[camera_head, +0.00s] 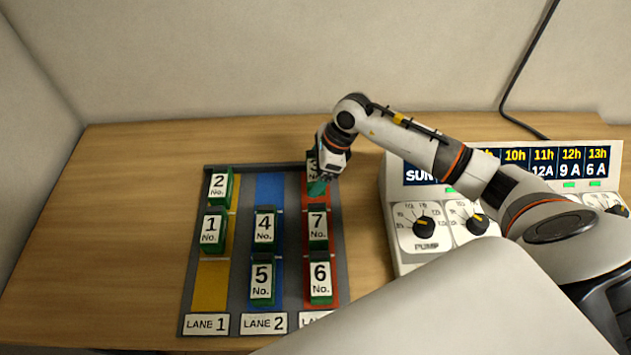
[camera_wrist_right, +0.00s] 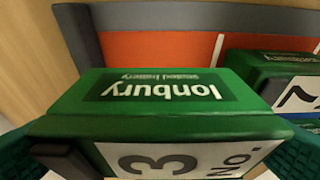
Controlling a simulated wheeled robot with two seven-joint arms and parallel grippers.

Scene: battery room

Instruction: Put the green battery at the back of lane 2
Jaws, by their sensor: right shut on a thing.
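My right gripper (camera_head: 318,184) is shut on the green battery No. 3 (camera_wrist_right: 165,95) at the back of lane 3. In the head view the arm and fingers cover much of this battery; part of its white label (camera_head: 312,172) shows. The wrist view shows its green top and number label between the fingers. I cannot tell whether it still rests on the lane. Lane 2 (camera_head: 270,188) is blue; its back space is bare, with battery No. 4 (camera_head: 264,228) in the middle and No. 5 (camera_head: 262,279) in front. My left gripper is not in view.
Lane 1 holds batteries No. 2 (camera_head: 219,187) and No. 1 (camera_head: 212,231); its front is bare yellow. Lane 3 also holds No. 7 (camera_head: 318,227) and No. 6 (camera_head: 320,277). A control panel (camera_head: 408,262) with dials stands right of the rack. The table (camera_head: 120,220) is clear at left.

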